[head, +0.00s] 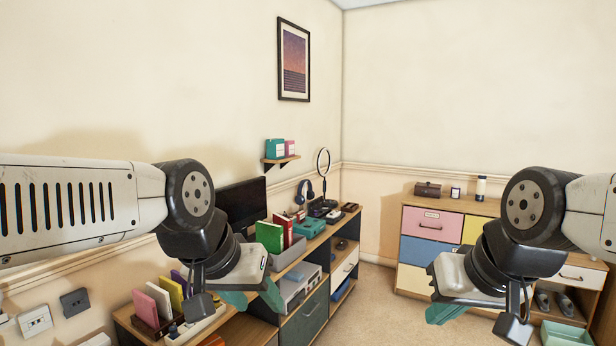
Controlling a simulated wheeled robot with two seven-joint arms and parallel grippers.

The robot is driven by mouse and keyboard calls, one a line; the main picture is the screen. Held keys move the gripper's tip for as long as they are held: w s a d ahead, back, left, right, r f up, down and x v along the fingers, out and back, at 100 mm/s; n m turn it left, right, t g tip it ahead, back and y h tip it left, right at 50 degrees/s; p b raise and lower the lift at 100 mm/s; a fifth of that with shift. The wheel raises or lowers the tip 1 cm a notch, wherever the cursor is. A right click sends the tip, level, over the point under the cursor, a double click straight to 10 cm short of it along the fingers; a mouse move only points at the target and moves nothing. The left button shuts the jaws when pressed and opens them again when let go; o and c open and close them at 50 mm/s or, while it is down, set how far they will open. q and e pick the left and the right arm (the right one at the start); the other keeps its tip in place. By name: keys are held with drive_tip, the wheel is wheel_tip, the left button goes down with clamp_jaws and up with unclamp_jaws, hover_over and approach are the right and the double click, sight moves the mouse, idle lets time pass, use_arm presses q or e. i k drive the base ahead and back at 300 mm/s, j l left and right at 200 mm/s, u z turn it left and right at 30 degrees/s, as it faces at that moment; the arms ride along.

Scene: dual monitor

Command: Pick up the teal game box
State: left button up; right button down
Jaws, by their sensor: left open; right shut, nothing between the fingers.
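A teal box with a pale label (275,148) stands on a small wall shelf beside a pink box. A flat teal box (309,228) lies on the long low cabinet's top, near the headphones. I cannot tell which of these is the game box. My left gripper (250,298), with teal fingers, is in front of the cabinet, nearer to me than both boxes. It is open and empty. My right gripper (446,313) is at the right, over open floor and away from both boxes. It is shut and empty.
The long cabinet (304,320) along the left wall carries a dark monitor (243,204), books (270,236), headphones (304,190) and a ring light (323,162). A coloured drawer chest (432,224) stands at the back right. A teal crate (566,334) is at lower right. Floor between is clear.

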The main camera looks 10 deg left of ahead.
sight(275, 148)
drive_tip(key=i+l+z, duration=0.15)
drive_tip(key=i+z, duration=0.15)
drive_tip(key=i, duration=0.75)
drive_tip(key=i+j+z, duration=0.1)
drive_tip(key=i+z, duration=0.2)
drive_tip(key=i, duration=0.7)
drive_tip(key=i+l+u, duration=0.2)
drive_tip(key=i, duration=0.75)
drive_tip(key=i+u, duration=0.3)
drive_tip(key=u, duration=0.15)
drive_tip(key=i+u, duration=0.4)
drive_tip(key=k, duration=0.1)
